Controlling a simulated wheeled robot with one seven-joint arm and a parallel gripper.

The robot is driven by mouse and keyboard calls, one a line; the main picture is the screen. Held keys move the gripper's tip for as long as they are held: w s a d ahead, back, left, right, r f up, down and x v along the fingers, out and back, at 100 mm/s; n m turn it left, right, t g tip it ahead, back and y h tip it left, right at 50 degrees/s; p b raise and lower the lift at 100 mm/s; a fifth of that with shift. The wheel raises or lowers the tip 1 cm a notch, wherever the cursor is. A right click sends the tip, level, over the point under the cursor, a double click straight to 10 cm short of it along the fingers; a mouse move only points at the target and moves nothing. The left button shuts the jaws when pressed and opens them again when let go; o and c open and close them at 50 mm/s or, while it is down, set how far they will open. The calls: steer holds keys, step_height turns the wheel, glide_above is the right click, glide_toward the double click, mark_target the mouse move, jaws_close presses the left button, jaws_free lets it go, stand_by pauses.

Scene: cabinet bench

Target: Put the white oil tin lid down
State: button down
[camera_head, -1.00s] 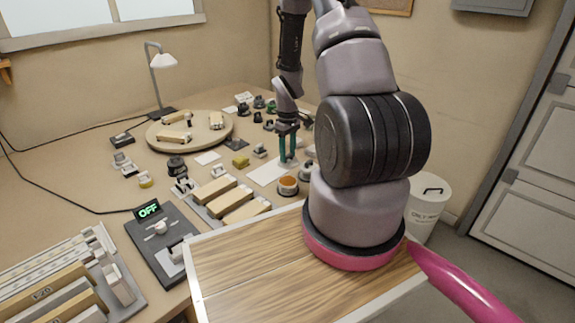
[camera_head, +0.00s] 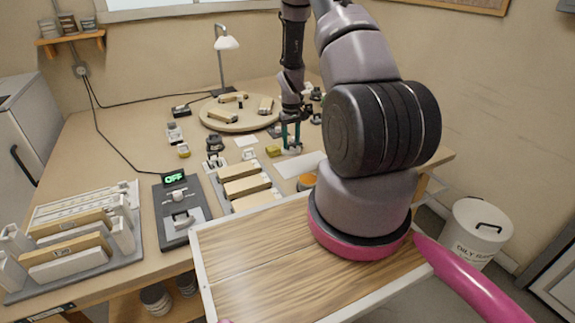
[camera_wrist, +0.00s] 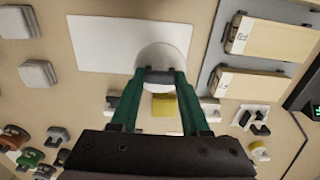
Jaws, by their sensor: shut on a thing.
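My gripper (camera_head: 290,135) hangs upright over the far part of the bench. In the wrist view my gripper (camera_wrist: 162,78) has its green fingers shut on the dark handle of a round white lid (camera_wrist: 167,58). The lid overlaps one end of a white rectangular card (camera_wrist: 100,40) beneath it. I cannot tell whether the lid touches the card or is just above it. In the head view the card (camera_head: 305,164) lies just in front of my gripper. An open tin with orange contents (camera_head: 307,181) is partly hidden by my arm.
A yellow block (camera_wrist: 164,105) lies close to my fingers. Wooden-topped blocks (camera_head: 246,187) lie on a grey tray in front. A round wooden board (camera_head: 235,123) and a lamp (camera_head: 225,45) stand behind. Several small parts crowd the bench around my gripper.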

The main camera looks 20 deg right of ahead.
step_height(320, 180, down, 8)
steer(key=shift+f, duration=0.25)
steer(key=shift+c, duration=1.9)
jaws_free()
steer(key=shift+f, duration=0.15)
